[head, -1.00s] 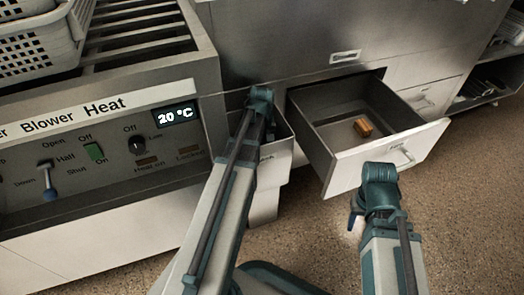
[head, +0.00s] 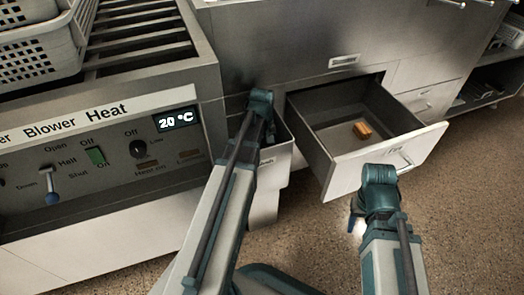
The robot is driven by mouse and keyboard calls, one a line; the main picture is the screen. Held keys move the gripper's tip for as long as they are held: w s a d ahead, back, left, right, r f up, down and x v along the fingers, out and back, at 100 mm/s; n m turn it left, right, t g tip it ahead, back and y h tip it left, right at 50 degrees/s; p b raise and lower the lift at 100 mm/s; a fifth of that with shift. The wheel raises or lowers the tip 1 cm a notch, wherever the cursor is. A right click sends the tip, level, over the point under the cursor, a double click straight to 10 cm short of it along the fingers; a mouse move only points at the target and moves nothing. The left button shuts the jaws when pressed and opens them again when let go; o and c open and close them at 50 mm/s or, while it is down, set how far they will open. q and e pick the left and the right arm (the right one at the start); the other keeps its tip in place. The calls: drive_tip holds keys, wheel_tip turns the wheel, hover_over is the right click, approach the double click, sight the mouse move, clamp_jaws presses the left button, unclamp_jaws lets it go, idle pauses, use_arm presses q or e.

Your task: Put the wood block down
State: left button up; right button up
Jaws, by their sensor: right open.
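The wood block (head: 362,130) is small and orange-brown. It lies on the floor of the open drawer (head: 322,160), towards its front, with nothing holding it. My right gripper (head: 355,222) is below and in front of the drawer's front panel, apart from the block. Only a dark finger part shows beside a bright spot on the floor; the rest is hidden behind my arm. My left arm reaches up to the cabinet left of the drawer, and its gripper is hidden from view.
A second, narrower drawer (head: 275,158) stands partly open behind my left arm. On the left is a control panel (head: 100,155) with switches and a 20 °C display. A white perforated basket (head: 40,50) sits on the slatted top above it. Speckled floor is free at right.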

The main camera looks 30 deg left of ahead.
use_arm(q)
wheel_tip(320, 180, up, 11)
drive_tip(key=p, duration=1)
use_arm(e)
wheel_tip(320, 180, up, 11)
drive_tip(key=shift+d, duration=0.4)
drive_tip(key=shift+w, duration=0.1)
use_arm(q)
drive_tip(key=shift+r+p, duration=0.15)
drive_tip(key=shift+p, duration=0.15)
use_arm(e)
drive_tip(key=shift+r, duration=0.15)
